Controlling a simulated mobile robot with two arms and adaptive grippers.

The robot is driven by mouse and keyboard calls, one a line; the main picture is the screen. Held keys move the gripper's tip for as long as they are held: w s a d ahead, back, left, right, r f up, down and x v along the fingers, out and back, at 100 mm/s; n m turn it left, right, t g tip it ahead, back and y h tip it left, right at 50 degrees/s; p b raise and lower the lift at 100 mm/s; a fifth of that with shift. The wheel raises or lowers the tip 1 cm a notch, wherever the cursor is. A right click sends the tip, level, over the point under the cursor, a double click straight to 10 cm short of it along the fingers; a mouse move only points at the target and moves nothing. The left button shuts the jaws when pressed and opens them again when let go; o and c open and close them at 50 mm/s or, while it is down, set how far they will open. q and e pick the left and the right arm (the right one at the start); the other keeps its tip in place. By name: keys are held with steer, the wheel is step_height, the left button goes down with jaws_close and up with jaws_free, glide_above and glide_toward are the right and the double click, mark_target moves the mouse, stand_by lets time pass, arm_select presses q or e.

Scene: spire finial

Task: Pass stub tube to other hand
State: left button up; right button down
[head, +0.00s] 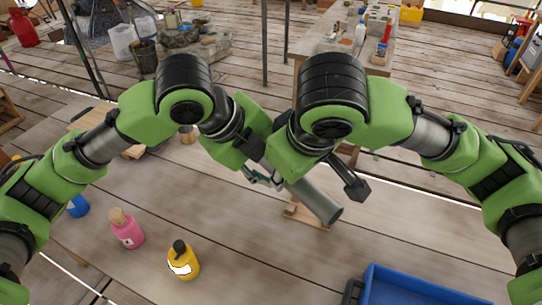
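The stub tube (317,203) is a plain grey cylinder, seen in the head view slanting down to the right from beneath my two hands. Its lower right end shows a dark round opening; its upper left end is hidden by the hands. My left gripper (262,178) is at the tube's upper left end, with greenish finger parts beside it; whether they close on it is hidden. My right gripper (346,180) is over the tube's middle. One dark finger spreads out to the right, apart from the tube, so it looks open. Its other finger is hidden.
A wooden piece (304,214) lies on the table below the tube. A pink bottle (127,230) and a yellow bottle (183,262) stand at the front left, with a blue one (78,206) farther left. A blue tray (425,284) is at the front right. The tabletop between is clear.

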arm_select(q)
jaws_close()
steer(key=shift+d+r, duration=0.1)
arm_select(e)
steer(key=c, duration=1.5)
jaws_free()
steer(key=shift+r, duration=0.1)
